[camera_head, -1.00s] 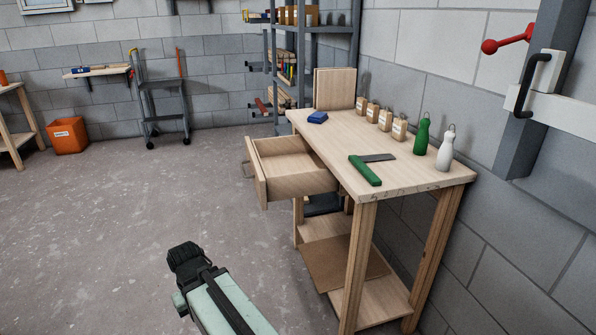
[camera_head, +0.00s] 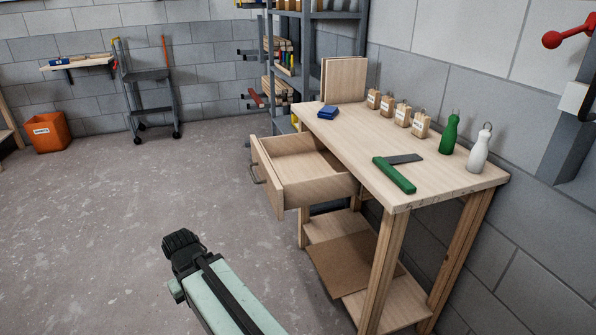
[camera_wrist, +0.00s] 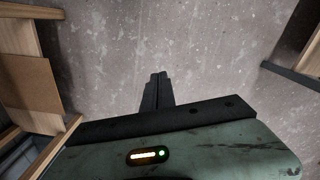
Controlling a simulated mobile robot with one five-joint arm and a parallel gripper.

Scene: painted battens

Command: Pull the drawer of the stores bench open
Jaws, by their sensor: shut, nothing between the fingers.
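The stores bench (camera_head: 440,178) is a pale wooden table against the block wall at the right in the head view. Its drawer (camera_head: 318,190) stands well out of the bench to the left, and the visible part of its inside is empty. The drawer's handle (camera_head: 256,174) is a thin metal bow on the front panel. My gripper (camera_wrist: 157,78) is shut and empty over bare floor in the wrist view. In the head view my arm is at the bottom, apart from the drawer and its handle.
A green-handled square (camera_head: 395,176), a blue item (camera_head: 327,112), several tagged blocks and two bottles stand on the bench top. A grey shelf rack (camera_head: 312,60) is behind. A trolley (camera_head: 150,100) and an orange bin (camera_head: 46,132) stand far left. The floor (camera_head: 110,220) between is clear.

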